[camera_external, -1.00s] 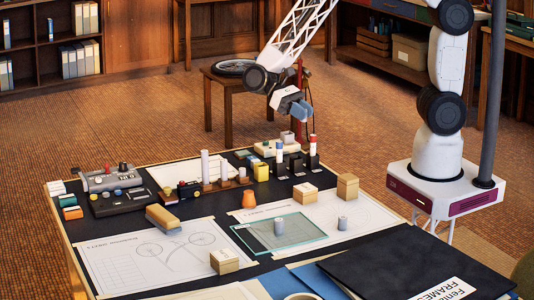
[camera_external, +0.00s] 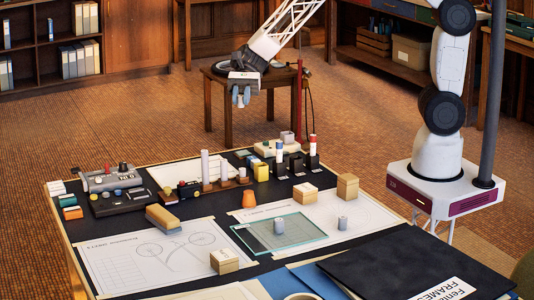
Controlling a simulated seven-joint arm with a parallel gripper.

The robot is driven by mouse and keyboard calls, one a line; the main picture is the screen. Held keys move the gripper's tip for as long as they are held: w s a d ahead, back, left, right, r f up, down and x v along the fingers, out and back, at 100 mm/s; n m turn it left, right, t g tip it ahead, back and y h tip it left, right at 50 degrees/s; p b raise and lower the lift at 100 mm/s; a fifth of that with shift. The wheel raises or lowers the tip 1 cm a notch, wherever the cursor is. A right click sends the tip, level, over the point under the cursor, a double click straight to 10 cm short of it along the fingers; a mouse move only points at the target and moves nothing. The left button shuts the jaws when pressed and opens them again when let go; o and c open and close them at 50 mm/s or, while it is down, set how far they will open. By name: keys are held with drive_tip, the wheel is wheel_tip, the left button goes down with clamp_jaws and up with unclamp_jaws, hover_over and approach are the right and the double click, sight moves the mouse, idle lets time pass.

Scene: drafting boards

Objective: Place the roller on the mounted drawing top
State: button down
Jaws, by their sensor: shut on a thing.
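My gripper (camera_external: 241,98) is raised beyond the table's far edge, in front of the wooden stool in the picture. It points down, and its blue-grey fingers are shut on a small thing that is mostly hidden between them. I cannot tell for certain that this is the roller. I cannot tell which surface is the mounted drawing top.
A drawing sheet (camera_external: 115,265) lies front left with a tan block (camera_external: 224,261). Blocks (camera_external: 305,193), an orange piece (camera_external: 249,200) and a rack with upright cylinders (camera_external: 206,167) crowd the middle and back. A black folder (camera_external: 385,268) covers the front right.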

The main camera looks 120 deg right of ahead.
wheel_tip(320, 180, down, 17)
drive_tip(key=shift+r, duration=0.2)
idle(0.3)
hover_over(191, 178)
drive_tip(key=shift+s+d+f, duration=0.15)
drive_tip(key=shift+f, duration=0.6)
drive_tip(key=shift+f, duration=1.75)
drive_tip(key=shift+f, duration=0.1)
drive_tip(key=c, duration=1)
unclamp_jaws()
